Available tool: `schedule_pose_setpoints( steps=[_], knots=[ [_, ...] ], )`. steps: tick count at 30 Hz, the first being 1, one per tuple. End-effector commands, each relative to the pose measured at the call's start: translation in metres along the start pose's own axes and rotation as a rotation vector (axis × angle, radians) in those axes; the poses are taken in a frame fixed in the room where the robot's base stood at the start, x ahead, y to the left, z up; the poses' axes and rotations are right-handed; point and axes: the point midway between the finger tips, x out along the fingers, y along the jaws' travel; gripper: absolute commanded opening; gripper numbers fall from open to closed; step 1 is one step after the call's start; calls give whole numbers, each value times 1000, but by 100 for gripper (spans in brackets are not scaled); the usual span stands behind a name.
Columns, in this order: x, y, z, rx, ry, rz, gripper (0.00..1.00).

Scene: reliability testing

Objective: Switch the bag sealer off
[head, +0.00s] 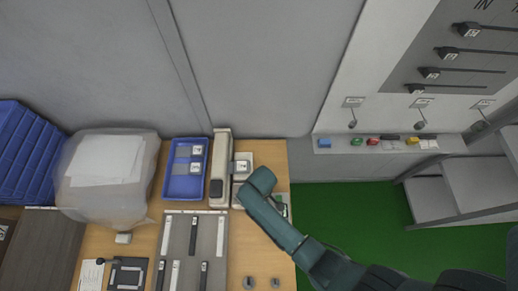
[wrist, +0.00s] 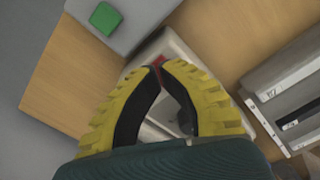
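The bag sealer appears to be the long, pale device (head: 221,150) with a dark patch near its front end, on the wooden table in the head view. In the wrist view, part of a pale body (wrist: 172,47) shows beneath my gripper (wrist: 160,67), with a small red part (wrist: 159,61) that looks like a switch. My yellow and black fingers are drawn together, with their tips almost meeting in front of the red part. I cannot tell whether they touch it. Nothing is seen held. In the head view my arm's end covers the fingers and part of the table.
A blue tray (head: 171,184) stands left of the pale device, and a grey slotted panel (head: 181,232) lies in front. A grey unit with a green block (wrist: 105,18) is on the other side. A bulky clear bag (head: 72,198) lies farther left. Green floor is clear right of the table.

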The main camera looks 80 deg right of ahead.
Motion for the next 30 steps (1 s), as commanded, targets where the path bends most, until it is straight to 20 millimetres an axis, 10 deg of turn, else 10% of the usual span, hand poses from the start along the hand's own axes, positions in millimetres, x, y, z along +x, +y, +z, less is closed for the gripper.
schedule_pose_setpoints(
  steps=[19,30],
  knots=[
    [-60,0,1,0,-1,0,0],
    [-60,0,0,0,-1,0,0]
  ],
)
